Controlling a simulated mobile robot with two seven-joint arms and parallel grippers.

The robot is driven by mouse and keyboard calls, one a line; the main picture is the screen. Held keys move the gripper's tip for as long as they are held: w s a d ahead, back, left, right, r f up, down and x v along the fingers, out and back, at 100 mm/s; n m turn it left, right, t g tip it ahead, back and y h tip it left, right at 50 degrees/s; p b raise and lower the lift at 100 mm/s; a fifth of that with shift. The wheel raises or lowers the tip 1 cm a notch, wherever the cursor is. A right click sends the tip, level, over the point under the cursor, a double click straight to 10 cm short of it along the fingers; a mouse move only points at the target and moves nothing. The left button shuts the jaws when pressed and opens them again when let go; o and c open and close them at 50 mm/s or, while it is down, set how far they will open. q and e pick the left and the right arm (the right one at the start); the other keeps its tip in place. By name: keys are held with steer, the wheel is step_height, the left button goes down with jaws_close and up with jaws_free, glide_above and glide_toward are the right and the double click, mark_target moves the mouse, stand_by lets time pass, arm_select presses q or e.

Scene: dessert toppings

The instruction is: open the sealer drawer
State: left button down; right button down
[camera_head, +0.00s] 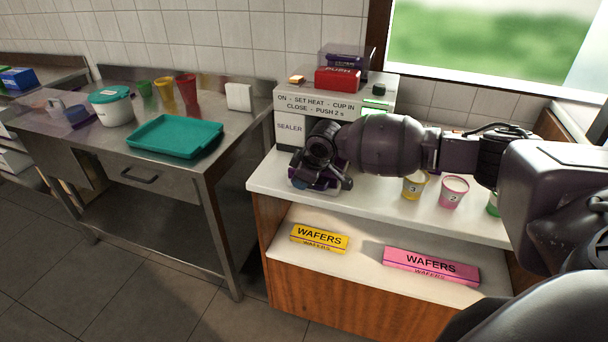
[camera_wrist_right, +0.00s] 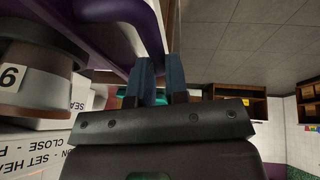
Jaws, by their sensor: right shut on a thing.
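The sealer (camera_head: 288,128) is a white box on the right-hand counter, with printed instructions on its front and a red PUSH block (camera_head: 338,79) on top. My right gripper (camera_head: 322,180) is low at its front and covers much of the drawer area. Purple drawer parts (camera_head: 302,184) show around the fingers. In the right wrist view, the two blue-grey fingers (camera_wrist_right: 162,80) are close together at the edge of the purple drawer (camera_wrist_right: 108,35), shut on it. The exact grip point is hidden, and I cannot tell how far the drawer is out. My left gripper is not in view.
A yellow cup (camera_head: 414,187) and a pink cup (camera_head: 453,191) stand on the counter right of the gripper, under my arm. Yellow (camera_head: 319,238) and pink (camera_head: 430,266) wafer boxes lie on the shelf below. A teal tray (camera_head: 176,137) is on the steel table at left.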

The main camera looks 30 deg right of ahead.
steer(key=c, duration=1.1)
jaws_free()
steer(key=shift+r, duration=0.1)
steer(key=shift+s+d+r, duration=0.1)
steer(key=shift+s+r, duration=0.05)
steer(key=shift+r, duration=0.15)
steer(key=p+v, duration=0.1)
steer(key=v, duration=0.8)
steer(key=shift+s+r, duration=0.2)
steer(key=shift+r, duration=0.2)
steer(key=shift+w, duration=0.1)
